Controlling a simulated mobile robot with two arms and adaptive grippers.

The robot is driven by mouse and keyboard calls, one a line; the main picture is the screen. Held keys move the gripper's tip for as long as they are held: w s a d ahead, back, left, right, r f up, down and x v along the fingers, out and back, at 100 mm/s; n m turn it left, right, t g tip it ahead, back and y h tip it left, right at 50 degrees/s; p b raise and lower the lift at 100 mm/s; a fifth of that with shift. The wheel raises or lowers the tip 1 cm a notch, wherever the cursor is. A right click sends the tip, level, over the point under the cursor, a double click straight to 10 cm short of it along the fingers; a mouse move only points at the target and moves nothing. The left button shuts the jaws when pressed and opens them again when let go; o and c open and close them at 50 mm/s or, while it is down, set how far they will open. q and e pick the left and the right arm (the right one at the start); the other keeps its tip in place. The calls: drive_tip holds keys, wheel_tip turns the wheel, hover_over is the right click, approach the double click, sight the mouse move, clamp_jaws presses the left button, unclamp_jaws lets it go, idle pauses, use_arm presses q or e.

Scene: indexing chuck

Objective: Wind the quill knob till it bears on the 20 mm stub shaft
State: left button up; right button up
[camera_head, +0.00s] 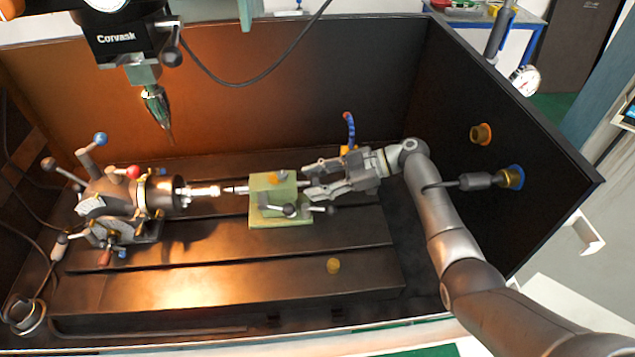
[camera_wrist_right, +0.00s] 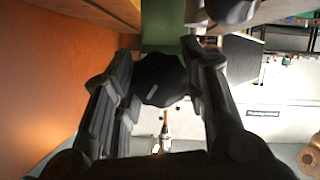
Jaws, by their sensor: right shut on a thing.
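The stub shaft (camera_head: 203,191) is a short bright bar held level in the indexing chuck (camera_head: 160,195) at the left of the machine table. The green tailstock (camera_head: 272,211) stands to its right, and its quill tip (camera_head: 236,190) points left at the shaft's end. The tip looks very close to the shaft; I cannot tell whether they touch. My right gripper (camera_head: 308,184) reaches in from the right and is shut on the dark quill knob (camera_wrist_right: 160,80), which shows between the fingers in the right wrist view. The head view mostly hides the knob. My left gripper is not in view.
A drill head with a pointed bit (camera_head: 158,108) hangs above the chuck. Clamp levers (camera_head: 290,210) stick out at the tailstock's front. A small brass piece (camera_head: 333,265) lies on the table's front part. Dark enclosure walls (camera_head: 500,120) stand behind and right.

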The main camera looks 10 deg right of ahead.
drive_tip(key=m+g+b, duration=0.1)
drive_tip(key=b, duration=0.1)
drive_tip(key=m+g+b, duration=0.1)
drive_tip(key=b, duration=0.2)
drive_tip(key=shift+f+m, duration=0.25)
drive_tip(key=shift+m, duration=0.05)
drive_tip(key=shift+r+m+g+b, duration=0.15)
drive_tip(key=shift+m+g+b, duration=0.55)
drive_tip(key=shift+b, duration=0.7)
drive_tip(key=shift+r, duration=0.1)
drive_tip(key=o, duration=1)
drive_tip(key=shift+w+d, duration=0.1)
drive_tip(key=shift+d, duration=0.05)
drive_tip(key=v, duration=0.7)
drive_tip(key=shift+d, duration=0.15)
